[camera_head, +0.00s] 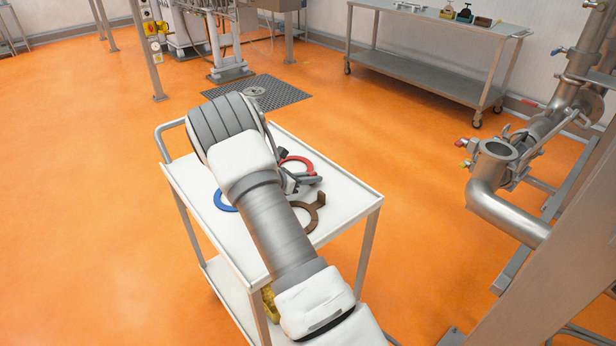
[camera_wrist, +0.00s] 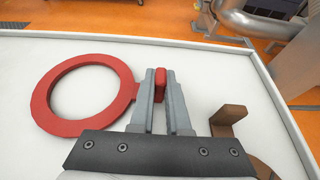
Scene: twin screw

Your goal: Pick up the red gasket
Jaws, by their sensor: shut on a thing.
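The red gasket (camera_wrist: 40,105) is a flat ring with a small upright tab (camera_wrist: 161,84) on its right side in the wrist view. My gripper (camera_wrist: 161,88) is shut on that tab, with one grey finger on each side of it. The ring extends to the left of the fingers, over the white cart top; I cannot tell whether it touches the surface. In the head view the red gasket (camera_head: 300,159) shows partly behind my arm, next to my gripper (camera_head: 305,179).
A brown gasket (camera_head: 312,212) lies close by, right of my gripper in the wrist view (camera_wrist: 230,118). A blue gasket (camera_head: 222,203) lies on the left part of the white cart (camera_head: 345,195). Steel pipework (camera_head: 500,195) stands right of the cart. Orange floor around the cart is largely clear.

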